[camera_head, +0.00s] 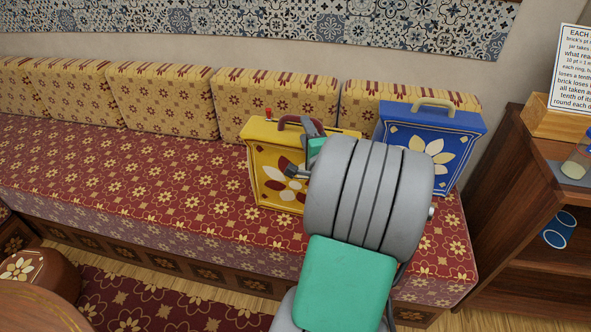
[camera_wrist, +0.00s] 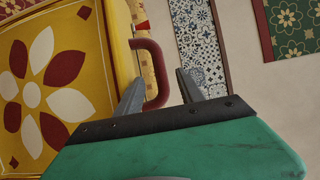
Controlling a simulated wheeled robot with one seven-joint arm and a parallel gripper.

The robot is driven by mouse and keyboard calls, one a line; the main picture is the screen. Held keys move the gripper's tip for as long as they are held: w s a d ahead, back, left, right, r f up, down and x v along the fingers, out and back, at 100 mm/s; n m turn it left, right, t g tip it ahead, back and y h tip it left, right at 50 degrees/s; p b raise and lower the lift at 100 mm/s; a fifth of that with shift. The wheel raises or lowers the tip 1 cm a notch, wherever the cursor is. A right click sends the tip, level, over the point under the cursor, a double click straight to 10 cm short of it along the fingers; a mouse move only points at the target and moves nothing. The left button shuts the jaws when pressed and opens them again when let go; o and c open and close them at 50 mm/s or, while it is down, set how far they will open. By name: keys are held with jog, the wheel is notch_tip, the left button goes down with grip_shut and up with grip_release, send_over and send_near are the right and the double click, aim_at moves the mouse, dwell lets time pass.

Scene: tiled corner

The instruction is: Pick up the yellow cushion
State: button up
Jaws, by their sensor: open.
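A yellow, flat-sided piece (camera_head: 275,160) with a big flower and a dark red handle stands upright on the red bench seat. It looks more like a case than a cushion. In the wrist view its flowered face (camera_wrist: 95,40) fills the left side, and its red handle (camera_wrist: 155,60) shows near my gripper. My gripper (camera_wrist: 160,88) is open, with the handle between its two fingers in the picture. I cannot tell whether they touch it. In the head view my arm hides the right part of the yellow piece. Yellow patterned back cushions (camera_head: 160,98) line the wall.
A blue case (camera_head: 455,150) with a tan handle stands right of the yellow one, partly behind my arm. A wooden shelf (camera_head: 515,200) stands at the right. The red bench seat (camera_head: 120,180) is clear to the left. A round wooden table edge (camera_head: 40,310) is at lower left.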

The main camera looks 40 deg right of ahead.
jog(key=x, duration=0.6)
jog(key=shift+w+d, duration=0.1)
jog(key=shift+w, duration=0.05)
jog(key=shift+c, duration=0.6)
grip_shut()
dwell(0.4)
jog(key=shift+r, duration=0.15)
